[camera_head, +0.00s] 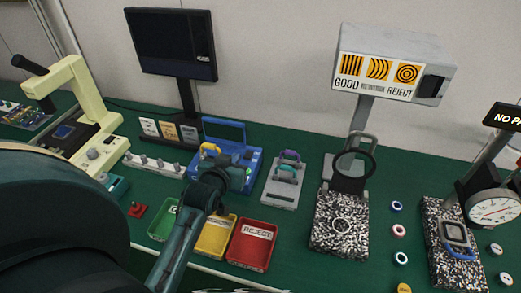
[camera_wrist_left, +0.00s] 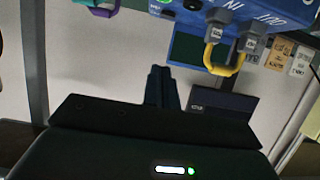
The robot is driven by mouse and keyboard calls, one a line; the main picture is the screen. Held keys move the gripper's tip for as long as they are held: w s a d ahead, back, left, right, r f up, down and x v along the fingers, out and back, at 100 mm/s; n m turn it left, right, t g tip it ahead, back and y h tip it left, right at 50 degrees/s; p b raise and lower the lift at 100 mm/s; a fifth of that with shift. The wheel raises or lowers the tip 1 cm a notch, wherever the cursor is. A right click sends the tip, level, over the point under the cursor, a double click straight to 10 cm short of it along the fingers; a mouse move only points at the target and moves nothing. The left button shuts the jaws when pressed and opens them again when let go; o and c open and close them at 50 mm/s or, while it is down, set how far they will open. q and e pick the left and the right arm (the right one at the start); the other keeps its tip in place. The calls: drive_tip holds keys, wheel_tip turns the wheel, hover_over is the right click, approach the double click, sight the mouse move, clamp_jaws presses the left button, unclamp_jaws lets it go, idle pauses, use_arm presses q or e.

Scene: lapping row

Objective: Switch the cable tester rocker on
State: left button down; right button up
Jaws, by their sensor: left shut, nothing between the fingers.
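The cable tester is a blue box (camera_head: 253,158) with a raised blue lid at the back of the green bench in the head view. A yellow cable loop (camera_head: 210,149) is at its left. In the left wrist view the blue tester (camera_wrist_left: 185,10) appears upside down at the top edge, with the yellow loop (camera_wrist_left: 222,62) between two grey plugs. My left gripper (camera_head: 240,179) is over the tester's front right part and hides some of it; its closed fingers show in the wrist view (camera_wrist_left: 160,76). It holds nothing. I cannot make out the rocker or its position. My right gripper is not in view.
Green, yellow (camera_head: 215,238) and red (camera_head: 251,245) trays lie in front of the tester, partly under my left arm. A grey plate with purple and teal cables (camera_head: 284,183) stands to its right. A dark monitor (camera_head: 172,43) stands behind, left.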

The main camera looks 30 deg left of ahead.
use_arm(q)
drive_tip(key=shift+r, duration=0.1)
idle(0.3)
hover_over(245, 156)
drive_tip(key=s+d, duration=0.1)
drive_tip(key=s, duration=0.1)
drive_tip(key=f, duration=0.3)
drive_tip(key=shift+w+d+f, duration=0.1)
drive_tip(key=shift+d+f, duration=0.1)
wheel_tip(245, 156, down, 3)
drive_tip(key=shift+f, duration=0.6)
